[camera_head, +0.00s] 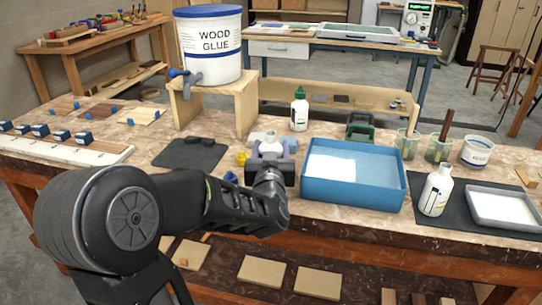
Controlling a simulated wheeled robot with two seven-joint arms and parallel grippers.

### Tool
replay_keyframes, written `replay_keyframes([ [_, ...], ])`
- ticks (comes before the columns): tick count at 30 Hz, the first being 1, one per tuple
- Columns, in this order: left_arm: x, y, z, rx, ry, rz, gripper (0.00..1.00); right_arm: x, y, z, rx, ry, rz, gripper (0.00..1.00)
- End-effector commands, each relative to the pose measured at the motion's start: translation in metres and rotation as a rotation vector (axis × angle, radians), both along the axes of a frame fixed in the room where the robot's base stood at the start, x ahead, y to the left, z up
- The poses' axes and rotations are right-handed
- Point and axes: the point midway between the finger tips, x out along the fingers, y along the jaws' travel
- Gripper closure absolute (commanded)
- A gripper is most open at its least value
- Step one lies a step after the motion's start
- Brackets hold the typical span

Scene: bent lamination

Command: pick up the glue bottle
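My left arm comes in from the left. Its gripper (271,158) is low over the middle of the bench, left of the blue tray. A white, bottle-like top (270,141) shows between or just behind its fingers; the wrist hides the rest, so I cannot tell whether the fingers touch it. A white bottle with a green cap (299,110) stands upright farther back, apart from the gripper. Another white bottle with a dark label (435,190) stands at the right. I cannot tell which is the glue bottle. My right gripper is not in view.
A blue tray (392,194) with a white sheet stands right of the gripper. A wood glue bucket (208,55) sits on a wooden stand (245,105) behind. A white tray (476,218), glass jars (437,150) and a small tub (476,153) occupy the right side.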

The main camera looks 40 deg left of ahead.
Motion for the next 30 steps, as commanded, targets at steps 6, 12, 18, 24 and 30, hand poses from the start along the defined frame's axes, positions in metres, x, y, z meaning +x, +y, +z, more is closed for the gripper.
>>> replay_keyframes([
  [6,0.000,0.000,0.049,0.001,-0.007,0.001,0.97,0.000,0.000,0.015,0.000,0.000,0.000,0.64],
  [12,0.000,0.000,0.072,0.001,-0.004,0.000,0.97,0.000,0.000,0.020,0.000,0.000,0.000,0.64],
  [18,0.000,0.000,0.074,0.000,-0.001,0.000,0.97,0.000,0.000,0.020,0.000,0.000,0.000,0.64],
  [24,0.000,0.000,0.074,0.001,-0.002,0.000,0.97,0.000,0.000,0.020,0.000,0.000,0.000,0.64],
  [30,0.000,0.000,0.074,0.001,-0.002,0.000,0.97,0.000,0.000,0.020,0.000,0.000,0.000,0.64],
])
